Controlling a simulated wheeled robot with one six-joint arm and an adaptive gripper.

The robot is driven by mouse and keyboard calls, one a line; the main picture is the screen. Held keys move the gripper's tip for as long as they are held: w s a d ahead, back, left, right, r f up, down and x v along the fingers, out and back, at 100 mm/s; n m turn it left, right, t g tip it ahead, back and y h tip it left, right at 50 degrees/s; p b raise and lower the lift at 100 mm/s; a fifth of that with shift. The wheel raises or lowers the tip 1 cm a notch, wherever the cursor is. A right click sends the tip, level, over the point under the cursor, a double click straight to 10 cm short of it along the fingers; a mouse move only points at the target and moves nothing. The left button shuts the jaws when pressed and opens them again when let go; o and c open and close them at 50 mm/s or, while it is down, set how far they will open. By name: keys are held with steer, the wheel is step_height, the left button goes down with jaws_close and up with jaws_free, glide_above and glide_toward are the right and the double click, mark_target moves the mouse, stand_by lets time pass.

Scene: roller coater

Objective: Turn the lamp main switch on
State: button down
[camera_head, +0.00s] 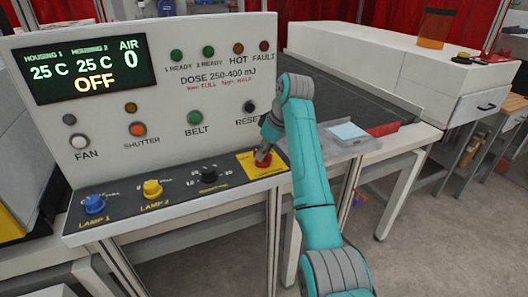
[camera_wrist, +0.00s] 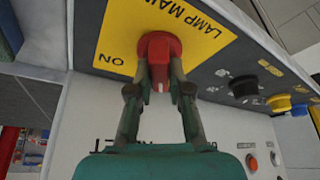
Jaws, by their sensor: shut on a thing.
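The lamp main switch is a red knob on a yellow plate at the right end of the sloping control panel. The red knob (camera_head: 262,159) is partly hidden by my gripper in the head view. A pale mark on the knob points toward my gripper. My gripper (camera_wrist: 160,82) is shut on the knob, with a finger on each side. It also shows in the head view (camera_head: 266,148).
The display (camera_head: 82,69) reads OFF, 25 C twice and AIR 0. Blue lamp 1 (camera_head: 94,204) and yellow lamp 2 (camera_head: 152,189) knobs and a black knob (camera_head: 208,174) lie left. The upright panel with buttons stands close behind. A conveyor (camera_head: 345,98) lies right.

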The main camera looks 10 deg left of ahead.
steer(key=m+t+h, duration=0.1)
steer(key=m, duration=0.2)
steer(key=shift+s+m, duration=0.1)
steer(key=shift+m, duration=0.2)
steer(key=m+t+h, duration=0.1)
steer(key=m, duration=0.3)
steer(key=shift+a+m, duration=0.15)
steer(key=shift+m, duration=0.15)
steer(key=m+h, duration=0.1)
steer(key=m, duration=0.2)
steer(key=shift+t+h, duration=0.3)
steer(key=shift+a+m+h, duration=0.1)
steer(key=shift+m+h, duration=0.6)
steer(key=shift+m, duration=1.3)
steer(key=c, duration=1.1)
jaws_free()
steer(key=shift+r, duration=0.1)
